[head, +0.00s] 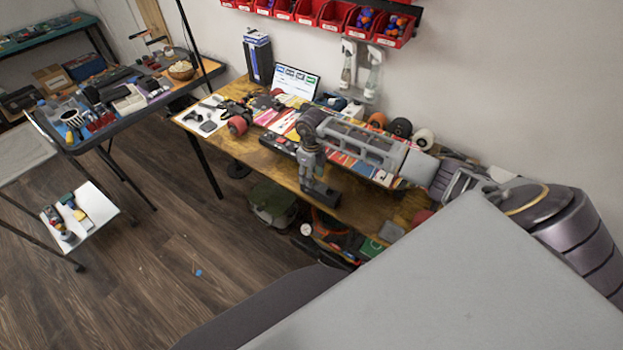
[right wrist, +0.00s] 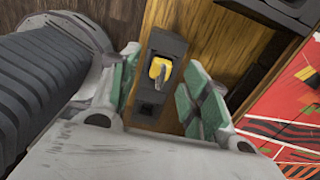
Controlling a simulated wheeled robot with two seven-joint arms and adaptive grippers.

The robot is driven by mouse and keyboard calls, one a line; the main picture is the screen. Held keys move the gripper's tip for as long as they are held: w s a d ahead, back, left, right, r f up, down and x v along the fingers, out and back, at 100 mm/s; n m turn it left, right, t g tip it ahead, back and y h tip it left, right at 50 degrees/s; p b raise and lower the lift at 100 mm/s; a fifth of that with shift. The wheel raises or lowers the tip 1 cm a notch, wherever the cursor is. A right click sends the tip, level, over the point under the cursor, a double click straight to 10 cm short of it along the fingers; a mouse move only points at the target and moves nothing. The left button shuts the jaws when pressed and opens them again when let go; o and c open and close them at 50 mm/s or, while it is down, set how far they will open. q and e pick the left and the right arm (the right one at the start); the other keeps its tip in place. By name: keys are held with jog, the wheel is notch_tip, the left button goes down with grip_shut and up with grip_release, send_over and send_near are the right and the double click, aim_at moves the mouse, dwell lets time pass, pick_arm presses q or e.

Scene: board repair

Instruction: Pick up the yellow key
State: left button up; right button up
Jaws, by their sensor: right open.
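The yellow key (right wrist: 159,68) sits in a dark grey block (right wrist: 146,117) on the wooden table, seen between my fingers in the right wrist view. A grey metal bit of it points up toward the camera. My right gripper (right wrist: 162,90) is open, with a green-padded finger on each side of the block and key; no finger clearly touches the key. In the head view my right gripper (head: 311,172) points down over the front edge of the table, at a dark block (head: 321,192). The key cannot be made out there. My left gripper is not in view.
The wooden table (head: 255,150) is crowded with a laptop (head: 296,82), rolls, coloured sheets and tools. Red bins (head: 333,13) hang on the wall behind. A green bag (head: 272,203) is below the front edge. A red printed sheet (right wrist: 290,105) lies right of my gripper.

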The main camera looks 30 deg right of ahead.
jog(key=shift+f, duration=0.8)
grip_shut()
jog(key=shift+r, duration=0.2)
jog(key=shift+r+b, duration=0.65)
jog(key=shift+r, duration=4.2)
